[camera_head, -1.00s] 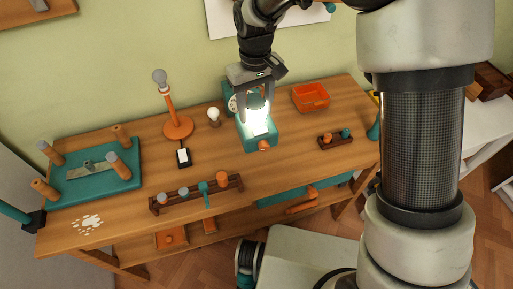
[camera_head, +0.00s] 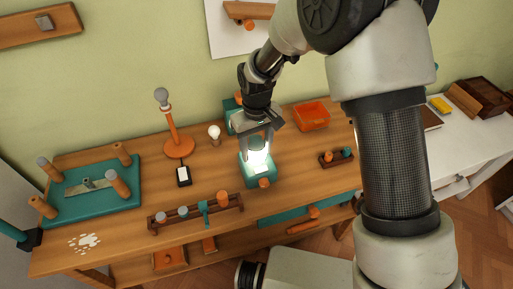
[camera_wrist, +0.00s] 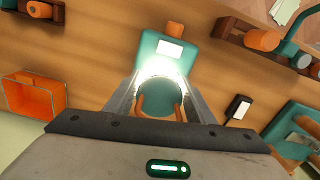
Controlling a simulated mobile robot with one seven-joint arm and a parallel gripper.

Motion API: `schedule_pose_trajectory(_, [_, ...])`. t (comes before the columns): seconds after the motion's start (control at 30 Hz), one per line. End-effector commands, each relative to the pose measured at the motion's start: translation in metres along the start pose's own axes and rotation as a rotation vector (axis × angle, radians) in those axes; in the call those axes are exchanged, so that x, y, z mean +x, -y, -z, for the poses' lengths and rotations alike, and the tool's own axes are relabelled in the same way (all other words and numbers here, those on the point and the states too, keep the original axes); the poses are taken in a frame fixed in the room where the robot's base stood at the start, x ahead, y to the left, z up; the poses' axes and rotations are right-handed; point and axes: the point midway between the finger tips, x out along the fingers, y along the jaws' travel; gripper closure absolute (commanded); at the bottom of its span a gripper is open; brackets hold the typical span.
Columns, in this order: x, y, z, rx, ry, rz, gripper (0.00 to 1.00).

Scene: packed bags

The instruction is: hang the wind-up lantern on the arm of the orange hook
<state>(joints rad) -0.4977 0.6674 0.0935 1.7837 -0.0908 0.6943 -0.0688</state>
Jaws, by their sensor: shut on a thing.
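The wind-up lantern (camera_head: 258,181) has a teal body, a bright glowing part, a pale front panel and an orange knob at its front. My gripper (camera_head: 257,136) is above it, with its fingers at its top. The wrist view shows the lantern's teal body (camera_wrist: 151,50) beyond the fingers, and its round teal top with orange side pieces between them. My gripper (camera_wrist: 158,105) is shut on the lantern. Glare hides the contact, and I cannot tell whether the base touches the bench. An orange-brown projecting piece (camera_head: 243,10) shows at the wall panel; I cannot tell whether it is the orange hook.
An orange stand (camera_head: 171,132) with a grey ball, a light bulb (camera_head: 214,132) and a peg rack (camera_head: 190,215) are left of the lantern. An orange tray (camera_head: 311,115) and a small peg block (camera_head: 336,158) are to the right. Bare bench lies between them.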

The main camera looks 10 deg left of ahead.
Motion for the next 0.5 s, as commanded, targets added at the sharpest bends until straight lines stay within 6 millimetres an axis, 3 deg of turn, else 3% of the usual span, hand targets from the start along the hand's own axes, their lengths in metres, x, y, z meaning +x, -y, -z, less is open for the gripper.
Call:
schedule_pose_trajectory(0.13, [0.0045, -0.0001, 0.0007, 0.000, -0.002, 0.000, 1.00])
schedule_pose_trajectory(0.17, [0.0039, 0.0000, 0.0001, 0.000, 0.000, 0.000, 0.46])
schedule_pose_trajectory(0.23, [0.0037, 0.0000, 0.0000, 0.000, 0.000, 0.000, 0.34])
schedule_pose_trajectory(0.5, [0.0036, 0.0000, -0.0001, 0.000, 0.000, 0.000, 0.32])
